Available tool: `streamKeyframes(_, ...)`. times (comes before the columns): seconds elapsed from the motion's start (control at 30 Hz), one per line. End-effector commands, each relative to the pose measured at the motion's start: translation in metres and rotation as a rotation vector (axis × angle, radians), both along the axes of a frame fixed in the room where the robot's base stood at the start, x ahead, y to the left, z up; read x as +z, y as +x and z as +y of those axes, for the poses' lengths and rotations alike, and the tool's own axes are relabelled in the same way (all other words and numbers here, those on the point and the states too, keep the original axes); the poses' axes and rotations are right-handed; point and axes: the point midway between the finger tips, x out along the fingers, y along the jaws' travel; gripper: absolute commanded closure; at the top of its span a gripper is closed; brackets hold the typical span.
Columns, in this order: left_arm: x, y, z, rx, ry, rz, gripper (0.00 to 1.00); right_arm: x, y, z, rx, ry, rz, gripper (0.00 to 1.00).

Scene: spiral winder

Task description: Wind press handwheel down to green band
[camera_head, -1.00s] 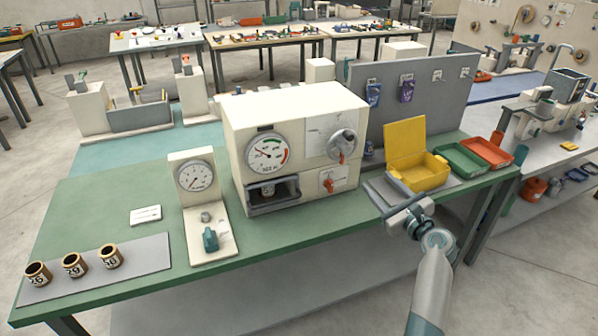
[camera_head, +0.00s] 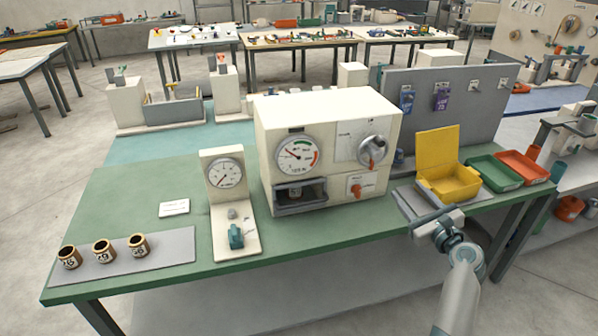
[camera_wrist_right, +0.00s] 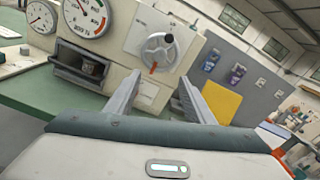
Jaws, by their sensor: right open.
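The press (camera_head: 330,110) is a cream box on the green bench. Its handwheel (camera_head: 373,150) is a grey disc with a dark knob and a red-orange part below, high on the front's right side. It also shows in the right wrist view (camera_wrist_right: 161,53). The press gauge (camera_head: 296,155) has a green band on top and a red band at right; its needle points up-left, left of the green. My right gripper (camera_head: 416,206) is open and empty, in front of and below the handwheel, apart from it. Its fingers (camera_wrist_right: 160,88) point towards the press. My left gripper is out of view.
A yellow open box (camera_head: 450,183), green tray (camera_head: 494,171) and red tray (camera_head: 523,166) stand right of the press. A dial stand (camera_head: 225,178) and several small cups on a grey mat (camera_head: 178,246) are at left.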

Motion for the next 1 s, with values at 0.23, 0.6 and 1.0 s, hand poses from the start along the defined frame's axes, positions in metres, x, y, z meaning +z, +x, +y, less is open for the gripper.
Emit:
streamKeyframes(0.23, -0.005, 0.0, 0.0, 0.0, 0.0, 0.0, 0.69, -0.001, 0.001, -0.002, 0.0, -0.072, -0.017, 0.52)
streamKeyframes(0.6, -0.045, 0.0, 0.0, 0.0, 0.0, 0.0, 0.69, 0.001, 0.004, -0.014, -0.004, -0.812, -0.201, 0.52)
streamKeyframes(1.0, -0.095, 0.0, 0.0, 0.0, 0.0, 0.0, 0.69, 0.001, 0.0, -0.009, 0.003, -1.921, -0.5, 0.52)
